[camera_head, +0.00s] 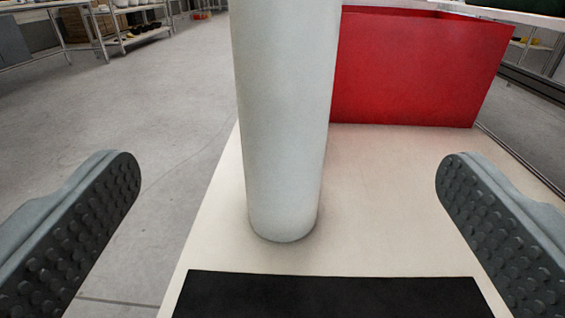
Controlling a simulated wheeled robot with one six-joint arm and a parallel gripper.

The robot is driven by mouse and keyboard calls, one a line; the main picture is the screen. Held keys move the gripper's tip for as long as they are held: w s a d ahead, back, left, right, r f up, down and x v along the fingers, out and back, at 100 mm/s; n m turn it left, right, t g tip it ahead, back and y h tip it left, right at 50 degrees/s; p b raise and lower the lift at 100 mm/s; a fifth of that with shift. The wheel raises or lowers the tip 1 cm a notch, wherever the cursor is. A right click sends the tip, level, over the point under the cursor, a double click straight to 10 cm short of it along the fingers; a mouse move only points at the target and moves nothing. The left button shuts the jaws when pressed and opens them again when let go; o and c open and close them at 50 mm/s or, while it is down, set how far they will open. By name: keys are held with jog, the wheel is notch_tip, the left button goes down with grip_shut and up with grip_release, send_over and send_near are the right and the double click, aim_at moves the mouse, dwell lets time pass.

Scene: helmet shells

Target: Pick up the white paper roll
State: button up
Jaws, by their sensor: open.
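The white paper roll (284,130) stands upright on a pale table (390,200), near its left edge. Its top is cut off by the upper edge of the view. My gripper (288,190) is open, with one dark studded finger at the left and one at the right. The roll appears between the two fingers in the picture, with a wide gap on each side. Neither finger touches it. The roll seems to be farther away than the fingertips.
A red bin (415,75) stands on the table behind and right of the roll. A black mat (330,296) lies in front of it. Bare grey floor (150,110) is at the left, with shelving (130,30) at the back left. The table between roll and right finger is clear.

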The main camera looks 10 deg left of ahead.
aim_at(285, 78)
jog(key=w, duration=0.7)
jog(key=w+a, duration=0.1)
jog(key=w, duration=0.2)
jog(key=shift+w+a+f, duration=0.1)
jog(key=shift+w+f, duration=0.05)
jog(key=shift+w, duration=0.25)
jog(key=shift+w+a+f, duration=0.1)
jog(key=shift+w+a, duration=0.1)
jog(key=shift+w, duration=1.35)
jog(key=shift+w+a, duration=0.2)
jog(key=shift+w, duration=1.35)
jog(key=c, duration=1.6)
